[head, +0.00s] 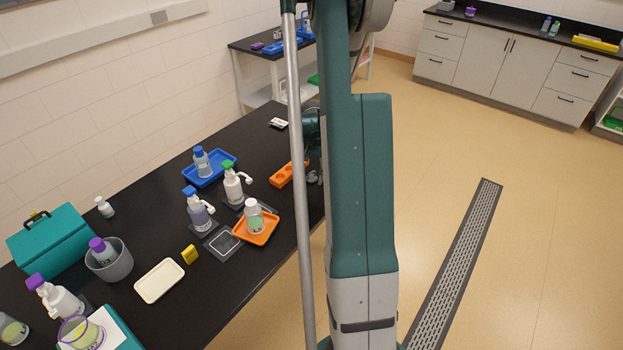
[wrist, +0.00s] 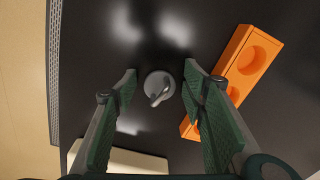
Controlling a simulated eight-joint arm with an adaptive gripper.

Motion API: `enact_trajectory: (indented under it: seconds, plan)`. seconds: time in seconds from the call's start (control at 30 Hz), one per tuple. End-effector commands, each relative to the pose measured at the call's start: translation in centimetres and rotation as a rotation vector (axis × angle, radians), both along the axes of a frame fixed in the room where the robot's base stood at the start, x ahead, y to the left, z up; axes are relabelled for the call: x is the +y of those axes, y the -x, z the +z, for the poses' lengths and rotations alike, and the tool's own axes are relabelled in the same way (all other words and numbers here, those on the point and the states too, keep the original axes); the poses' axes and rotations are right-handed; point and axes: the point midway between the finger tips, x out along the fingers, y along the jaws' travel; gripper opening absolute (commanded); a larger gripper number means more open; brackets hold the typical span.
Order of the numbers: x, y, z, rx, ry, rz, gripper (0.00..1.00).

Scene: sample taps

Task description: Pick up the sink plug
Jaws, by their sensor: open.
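The sink plug (wrist: 159,87) is a small grey disc with a raised handle or ring on top. In the wrist view it lies on the black bench top, in line with the gap between my fingers. My gripper (wrist: 160,82) is open, with one green-padded finger on each side of the plug. No contact between the fingers and the plug shows. In the head view my arm hides most of this area, and I cannot make out the plug there with certainty.
An orange block with round holes (wrist: 244,62) lies close to my right finger in the wrist view. A pale flat object (wrist: 120,160) is at the bottom. The bench edge runs down the left. In the head view, bottles and an orange tray (head: 265,236) stand on the bench (head: 275,283).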

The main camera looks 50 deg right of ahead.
Motion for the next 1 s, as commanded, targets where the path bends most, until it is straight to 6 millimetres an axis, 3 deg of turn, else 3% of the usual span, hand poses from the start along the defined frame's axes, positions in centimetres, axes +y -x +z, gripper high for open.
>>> enact_trajectory:
  seconds: [0.27,0.47,1.0]
  plan:
    - [0.0,0.0,0.0,0.0,0.0,0.0,0.41]
    - [0.0,0.0,0.0,0.0,0.0,0.0,0.16]
    - [0.0,0.0,1.0,0.0,0.0,0.0,0.16]
